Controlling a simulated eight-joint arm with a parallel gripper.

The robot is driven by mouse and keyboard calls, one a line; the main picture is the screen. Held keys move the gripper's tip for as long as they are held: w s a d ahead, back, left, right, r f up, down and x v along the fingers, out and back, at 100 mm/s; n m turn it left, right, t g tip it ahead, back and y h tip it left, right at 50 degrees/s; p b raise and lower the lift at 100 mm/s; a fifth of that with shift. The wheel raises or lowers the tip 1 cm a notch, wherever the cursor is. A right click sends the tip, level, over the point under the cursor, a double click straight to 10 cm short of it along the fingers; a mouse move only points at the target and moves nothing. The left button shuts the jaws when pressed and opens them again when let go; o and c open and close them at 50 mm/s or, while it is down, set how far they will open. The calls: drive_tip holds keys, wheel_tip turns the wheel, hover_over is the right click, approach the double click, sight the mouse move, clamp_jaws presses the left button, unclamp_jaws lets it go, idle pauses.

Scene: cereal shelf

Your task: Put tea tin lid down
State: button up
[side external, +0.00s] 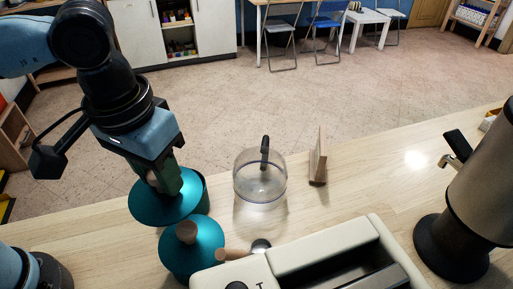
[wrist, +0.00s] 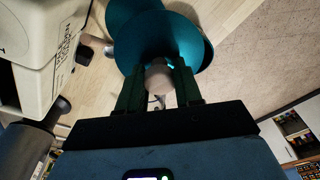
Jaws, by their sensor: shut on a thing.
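My gripper (side external: 160,183) is shut on the knob of a round teal tea tin lid (side external: 150,208), at the left of the counter. In the wrist view the pale knob (wrist: 158,76) sits between the fingers, with the teal lid (wrist: 180,45) beyond it. A teal tin body (side external: 202,190) shows partly behind the lid and gripper. The lid overlaps it in the picture; I cannot tell whether they touch. A second teal piece with a wooden knob (side external: 187,232) stands just in front, close to the held lid.
A clear glass jug (side external: 260,190) and an upright wooden holder (side external: 318,162) stand to the right. A cream appliance (side external: 330,250) fills the front, with a wooden-handled item (side external: 235,254) beside it. A metal urn (side external: 485,180) is far right. Bare counter (side external: 375,180) lies between holder and urn.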

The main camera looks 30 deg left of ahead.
drive_tip(key=shift+s+d+r, duration=0.5)
drive_tip(key=shift+s+d, duration=0.05)
drive_tip(key=shift+s, duration=0.15)
drive_tip(key=shift+d+r, duration=0.15)
drive_tip(key=shift+d, duration=0.1)
drive_tip(key=w+d+f+m, duration=0.1)
drive_tip(key=w+d+f, duration=0.2)
drive_tip(key=w+d, duration=0.6)
drive_tip(key=w+d+f, duration=0.4)
drive_tip(key=w+d, duration=0.3)
drive_tip(key=d, duration=0.4)
drive_tip(key=f, duration=1)
drive_tip(key=shift+w+d, duration=0.1)
drive_tip(key=shift+d, duration=0.15)
drive_tip(key=shift+f, duration=0.1)
drive_tip(key=o, duration=1)
drive_tip(key=shift+f, duration=0.1)
